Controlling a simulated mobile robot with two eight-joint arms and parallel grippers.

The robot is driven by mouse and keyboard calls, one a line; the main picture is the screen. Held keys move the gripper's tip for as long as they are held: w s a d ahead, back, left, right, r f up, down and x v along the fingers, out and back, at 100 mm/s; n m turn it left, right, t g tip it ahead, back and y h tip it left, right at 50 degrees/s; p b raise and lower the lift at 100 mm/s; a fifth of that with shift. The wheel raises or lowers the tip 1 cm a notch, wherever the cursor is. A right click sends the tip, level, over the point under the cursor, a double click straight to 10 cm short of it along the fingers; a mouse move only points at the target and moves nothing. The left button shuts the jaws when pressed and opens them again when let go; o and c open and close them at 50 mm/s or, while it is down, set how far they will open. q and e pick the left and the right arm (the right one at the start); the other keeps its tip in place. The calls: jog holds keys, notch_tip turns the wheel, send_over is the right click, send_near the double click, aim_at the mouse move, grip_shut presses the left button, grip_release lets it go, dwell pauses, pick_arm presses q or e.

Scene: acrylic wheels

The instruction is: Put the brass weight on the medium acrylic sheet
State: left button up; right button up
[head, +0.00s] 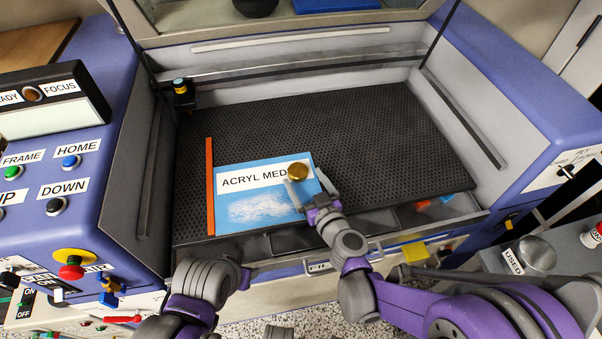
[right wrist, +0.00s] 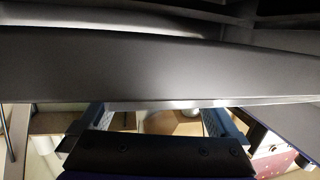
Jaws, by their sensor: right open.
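The medium acrylic sheet (head: 250,210), blue and labelled "ACRYL MED", lies on the dark perforated bed in the head view. The round brass weight (head: 298,171) appears on the sheet near its upper right corner and covers the end of the label. My right gripper (head: 305,186) is open, with its fingertips just in front of and beside the weight. In the right wrist view its two fingers (right wrist: 155,120) are apart; I cannot make out the weight there. My left gripper (head: 244,279) is low in front of the bed, mostly hidden, its jaws unclear.
An orange strip (head: 210,185) lies along the sheet's left edge. The bed (head: 390,140) is clear to the right and behind, with raised machine walls around it. A drawer (head: 440,212) is below the front edge. A button panel (head: 60,180) stands at left.

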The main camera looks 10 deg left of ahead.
jog(key=v, duration=0.9)
jog(key=shift+f+p, duration=0.1)
jog(key=shift+p, duration=0.25)
jog(key=shift+s+d+r+g, duration=0.15)
jog(key=shift+s+r+g, duration=0.05)
jog(key=shift+r+g, duration=0.1)
jog(key=s+d+f+m+g+h, duration=0.2)
jog(key=s+d+m+g+h, duration=0.1)
jog(key=s+d, duration=0.5)
jog(key=s+d+f+m+g+h, duration=0.1)
jog(key=s+d+m+g+h, duration=0.2)
jog(key=s+d+g+h, duration=0.2)
jog(key=s+d+h, duration=0.1)
jog(key=s+d, duration=0.2)
jog(key=d, duration=0.4)
jog(key=shift+s+d+f+m, duration=0.15)
jog(key=shift+s+f+m, duration=0.1)
jog(key=shift+f+m, duration=0.15)
jog(key=shift+c, duration=0.2)
